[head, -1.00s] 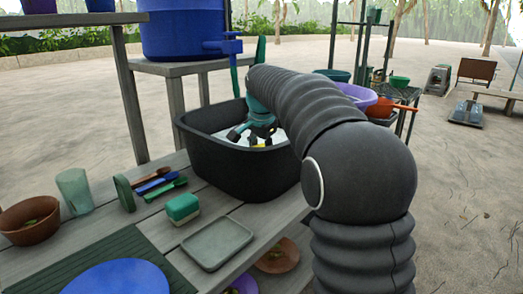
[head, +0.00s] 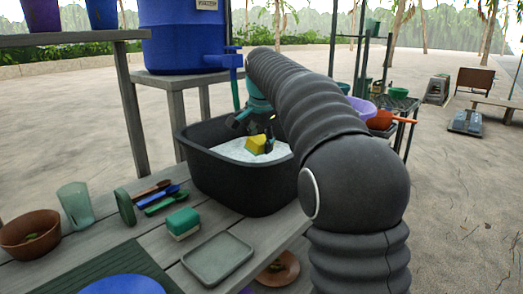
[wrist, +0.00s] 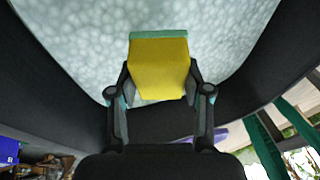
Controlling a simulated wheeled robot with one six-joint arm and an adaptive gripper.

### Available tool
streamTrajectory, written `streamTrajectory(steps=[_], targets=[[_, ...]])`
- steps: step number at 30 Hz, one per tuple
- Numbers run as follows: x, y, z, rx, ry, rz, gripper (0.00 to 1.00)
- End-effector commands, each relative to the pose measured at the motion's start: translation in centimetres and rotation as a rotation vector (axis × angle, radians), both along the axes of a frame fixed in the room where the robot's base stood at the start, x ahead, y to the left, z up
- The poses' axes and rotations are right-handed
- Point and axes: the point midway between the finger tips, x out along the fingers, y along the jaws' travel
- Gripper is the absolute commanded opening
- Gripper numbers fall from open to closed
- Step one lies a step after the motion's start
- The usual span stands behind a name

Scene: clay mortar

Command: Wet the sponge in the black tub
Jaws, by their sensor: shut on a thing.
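The black tub (head: 225,185) stands on the wooden table and holds white suds or foamy water (head: 232,148). My gripper (head: 258,135) points down inside the tub's opening. It is shut on a yellow sponge (head: 255,144) with a green layer. In the wrist view, the sponge (wrist: 158,65) sits between both fingers of my gripper (wrist: 160,82), with foam around its outline. I cannot tell whether its lower end touches the foam. Part of the tub's right side is hidden behind my arm.
A second, green-and-cream sponge (head: 183,223) lies on the table near a grey tray (head: 218,258). A blue water tank (head: 185,40) with a tap stands behind the tub.

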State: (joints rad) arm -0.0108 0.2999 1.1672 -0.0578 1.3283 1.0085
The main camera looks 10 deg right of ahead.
Motion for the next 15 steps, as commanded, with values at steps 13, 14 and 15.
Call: streamTrajectory(steps=[13, 14, 15], targets=[[0.1, 0.0, 4.6, 0.000, -0.001, 0.000, 0.21], [0.1, 0.0, 4.9, 0.000, -0.002, 0.000, 0.21], [0.1, 0.0, 5.3, 0.001, -0.001, 0.000, 0.21]])
